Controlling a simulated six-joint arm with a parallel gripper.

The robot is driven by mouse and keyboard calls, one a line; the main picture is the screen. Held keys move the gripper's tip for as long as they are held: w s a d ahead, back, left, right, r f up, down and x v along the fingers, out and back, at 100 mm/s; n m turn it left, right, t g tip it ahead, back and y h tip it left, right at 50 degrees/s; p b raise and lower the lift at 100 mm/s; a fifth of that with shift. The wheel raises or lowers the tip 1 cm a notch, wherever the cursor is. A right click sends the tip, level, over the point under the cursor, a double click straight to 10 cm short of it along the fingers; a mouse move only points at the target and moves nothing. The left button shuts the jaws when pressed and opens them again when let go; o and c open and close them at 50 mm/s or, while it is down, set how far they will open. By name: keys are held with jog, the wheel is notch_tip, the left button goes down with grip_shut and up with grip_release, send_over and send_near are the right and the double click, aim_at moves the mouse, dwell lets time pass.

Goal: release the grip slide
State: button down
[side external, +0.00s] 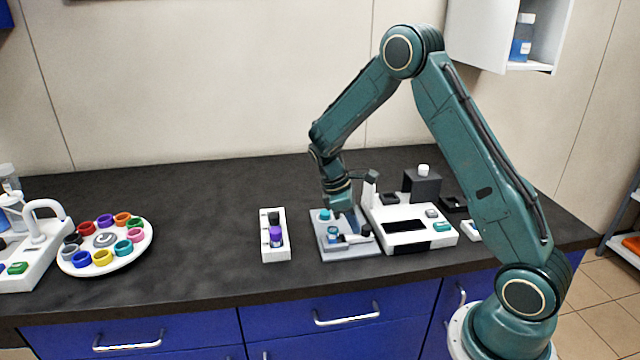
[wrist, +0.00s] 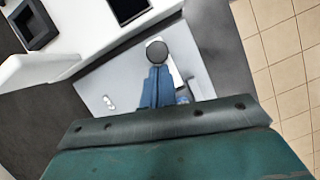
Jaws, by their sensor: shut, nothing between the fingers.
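A grey plate (side external: 322,250) lies on the dark counter in the side view, and it also fills the middle of the wrist view (wrist: 110,80). On it are a blue round part (side external: 333,236), a teal cap (side external: 324,215) and a small white piece with a black round knob (side external: 366,230). I cannot tell for sure which part is the grip slide. My gripper (side external: 352,228) points down over the plate, close to the knob. In the wrist view its blue fingers (wrist: 156,74) are together and empty, just beside the black knob (wrist: 157,51). Whether they touch it is unclear.
A white device with a dark screen (side external: 405,225) stands right of the plate. A white holder with a purple vial (side external: 276,236) is on the left. Farther left is a round tray of coloured rings (side external: 140,243). The counter between holder and tray is clear.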

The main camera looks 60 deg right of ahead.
jog(key=shift+d+r, duration=0.1)
jog(key=v, duration=1)
dwell(0.4)
jog(key=s+a+r+m+t, duration=0.3)
jog(key=s+a+r+t, duration=0.3)
jog(key=s+r, duration=0.5)
jog(key=s+a+r+m+t+y, duration=0.2)
jog(key=s+a, duration=0.5)
jog(key=s, duration=0.4)
jog(key=shift+s+a+r+m+t, duration=0.15)
jog(key=shift+s+a+m+t, duration=0.3)
jog(key=shift+t, duration=0.25)
